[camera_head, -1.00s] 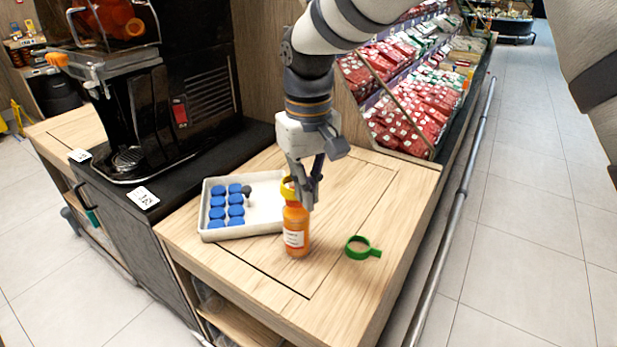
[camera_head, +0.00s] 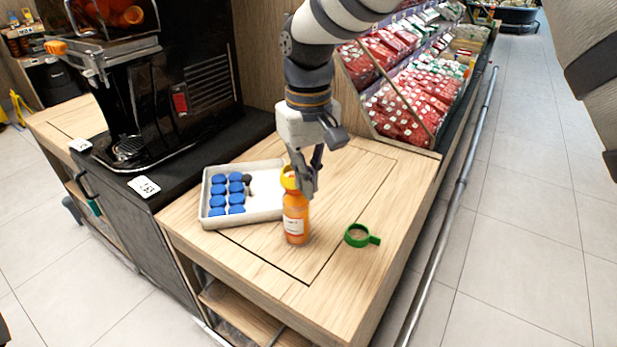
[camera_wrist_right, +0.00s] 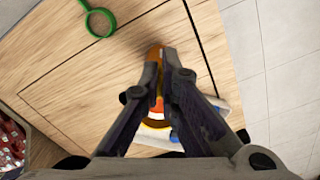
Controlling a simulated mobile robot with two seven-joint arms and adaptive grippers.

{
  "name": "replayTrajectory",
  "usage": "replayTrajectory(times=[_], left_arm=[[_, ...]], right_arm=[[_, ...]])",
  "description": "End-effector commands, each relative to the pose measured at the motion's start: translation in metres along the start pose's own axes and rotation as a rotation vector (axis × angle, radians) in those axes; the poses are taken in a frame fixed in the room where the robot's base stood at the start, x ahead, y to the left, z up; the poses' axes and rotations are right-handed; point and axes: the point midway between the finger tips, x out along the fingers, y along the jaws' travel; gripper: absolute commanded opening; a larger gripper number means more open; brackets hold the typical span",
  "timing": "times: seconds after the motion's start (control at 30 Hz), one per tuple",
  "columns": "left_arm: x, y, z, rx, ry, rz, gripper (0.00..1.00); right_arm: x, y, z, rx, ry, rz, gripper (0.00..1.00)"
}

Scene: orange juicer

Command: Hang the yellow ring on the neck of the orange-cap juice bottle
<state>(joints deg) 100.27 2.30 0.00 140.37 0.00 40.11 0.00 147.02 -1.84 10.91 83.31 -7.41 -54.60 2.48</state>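The orange juice bottle (camera_head: 295,222) stands upright on the wooden counter, its white label facing the head camera. The yellow ring (camera_head: 288,178) is at the bottle's top, tilted. My right gripper (camera_head: 304,188) is right beside the bottle's upper part. Its fingers are close together and appear shut on the ring's tab, which they hide. I cannot tell whether the ring is around the neck. My left gripper is not in view.
A green ring with a tab (camera_head: 357,236) lies on the counter right of the bottle. A white tray (camera_head: 264,182) with several blue caps and a small dark item stands left. A black juicer (camera_head: 170,85) is farther left. The counter's front right is clear.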

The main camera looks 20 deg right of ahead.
Motion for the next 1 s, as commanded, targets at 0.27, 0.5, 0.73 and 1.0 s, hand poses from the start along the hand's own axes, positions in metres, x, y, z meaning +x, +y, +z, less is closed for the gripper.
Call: replayTrajectory(times=[0.27,0.5,0.73,1.0], left_arm=[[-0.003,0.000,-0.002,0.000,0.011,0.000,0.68],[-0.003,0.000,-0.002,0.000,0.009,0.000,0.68],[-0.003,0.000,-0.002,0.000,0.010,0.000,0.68],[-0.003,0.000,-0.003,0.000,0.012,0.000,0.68]], right_arm=[[0.001,0.000,0.000,0.000,0.002,0.001,0.00],[0.002,0.000,0.000,0.000,0.000,0.000,0.00],[0.005,0.000,0.000,0.000,0.000,0.000,0.00],[0.012,0.000,0.000,0.000,0.000,0.000,0.00]])
